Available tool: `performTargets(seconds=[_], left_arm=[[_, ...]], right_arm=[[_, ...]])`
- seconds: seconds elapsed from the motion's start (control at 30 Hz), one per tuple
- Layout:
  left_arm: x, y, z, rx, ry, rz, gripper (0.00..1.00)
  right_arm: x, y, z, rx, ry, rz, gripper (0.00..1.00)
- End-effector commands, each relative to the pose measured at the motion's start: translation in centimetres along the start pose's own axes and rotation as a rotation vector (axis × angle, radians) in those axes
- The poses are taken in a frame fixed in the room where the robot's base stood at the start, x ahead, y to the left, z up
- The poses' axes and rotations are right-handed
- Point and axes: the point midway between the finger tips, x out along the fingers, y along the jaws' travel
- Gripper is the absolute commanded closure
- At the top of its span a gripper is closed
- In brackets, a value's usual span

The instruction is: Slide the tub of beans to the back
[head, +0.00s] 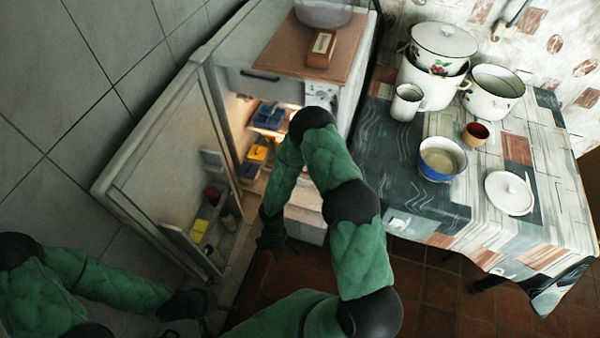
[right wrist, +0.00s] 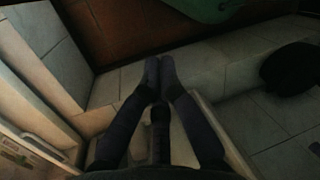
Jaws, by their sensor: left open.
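The fridge (head: 300,90) stands open with its light on. Blue tubs (head: 268,115) sit on an upper shelf. A yellow-lidded tub (head: 257,153) and another blue tub (head: 248,171) sit lower. I cannot tell which one holds the beans. My right gripper (head: 274,246) hangs low in front of the open fridge, apart from the tubs. In the right wrist view its fingertips (right wrist: 159,68) meet with nothing visible between them. My left gripper (head: 203,308) is open at the lower left, below the fridge door and away from the tubs.
The fridge door (head: 165,165) is swung out to the left, with items in its racks. My right arm covers part of the fridge opening. A cloth-covered table (head: 400,155) with enamel pots (head: 494,92) stands to the right. The tiled floor (head: 425,290) in front is clear.

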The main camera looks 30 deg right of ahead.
Motion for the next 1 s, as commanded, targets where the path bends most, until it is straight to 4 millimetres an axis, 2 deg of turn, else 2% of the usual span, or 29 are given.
performTargets(seconds=[0.03, 0.17, 0.3, 0.43, 0.53, 0.67, 0.87, 1.0], left_arm=[[-0.2, 0.1, 0.0, 0.0, 0.0, 0.0, 0.0], [-0.5, 0.2, 0.0, 0.0, 0.0, 0.0, 0.0], [-0.8, 0.3, 0.0, 0.0, 0.0, 0.0, 0.0], [-0.9, 0.3, 0.0, 0.0, 0.0, 0.0, 0.0], [-1.0, 0.4, 0.0, 0.0, 0.0, 0.0, 0.0], [-1.0, 0.4, 0.0, 0.0, 0.0, 0.0, 0.0], [-0.4, 0.1, 0.0, 0.0, 0.0, 0.0, 0.0], [0.4, -0.1, 0.0, 0.0, 0.0, 0.0, 0.0]], right_arm=[[-0.1, 2.3, 0.4, -0.103, -0.061, 0.048, 1.0], [-1.3, 8.8, 2.0, -0.357, -0.254, 0.187, 1.0], [-4.3, 16.3, 2.8, -0.575, -0.484, 0.359, 1.0], [-8.0, 21.7, 2.7, -0.699, -0.67, 0.499, 1.0], [-10.2, 24.2, 2.4, -0.75, -0.768, 0.572, 1.0], [-11.5, 25.6, 2.2, -0.775, -0.827, 0.615, 1.0], [-10.6, 27.1, 2.9, -0.777, -0.834, 0.62, 1.0], [-9.2, 28.9, 4.0, -0.774, -0.832, 0.618, 1.0]])
